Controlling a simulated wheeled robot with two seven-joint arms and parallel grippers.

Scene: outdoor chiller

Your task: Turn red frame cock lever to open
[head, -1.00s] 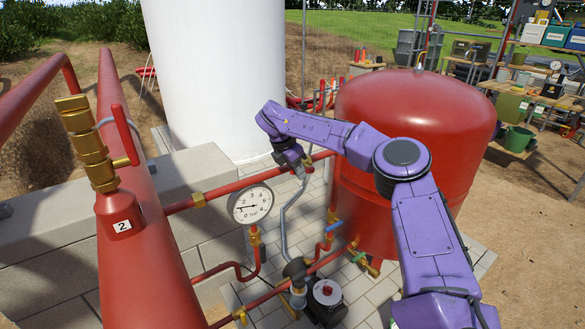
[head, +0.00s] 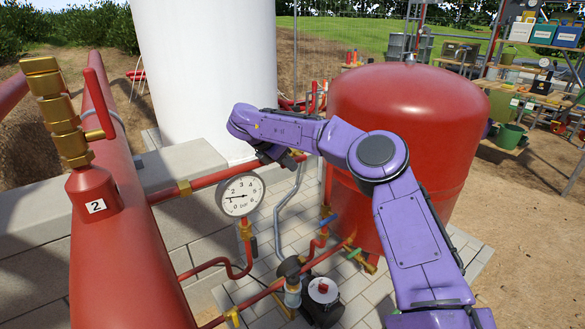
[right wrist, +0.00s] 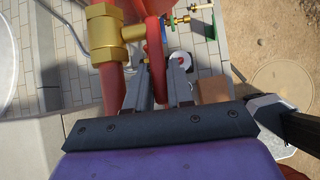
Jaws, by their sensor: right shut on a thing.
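My right gripper (right wrist: 160,80) is shut on a red lever (right wrist: 156,58) in the right wrist view. The lever stands between its two grey fingers, beside a brass valve body (right wrist: 103,36) on a red pipe. In the head view the same gripper (head: 292,158) is small and partly hidden by its purple arm, by the red horizontal pipe (head: 215,180) behind the gauge. The held lever cannot be made out there. My left gripper is not in view.
A pressure gauge (head: 241,195) stands just left of and below my right gripper. A red tank (head: 410,120) is close on the right and a white tank (head: 210,70) behind. A red pipe marked 2 (head: 120,250), with a brass valve (head: 55,105), fills the left.

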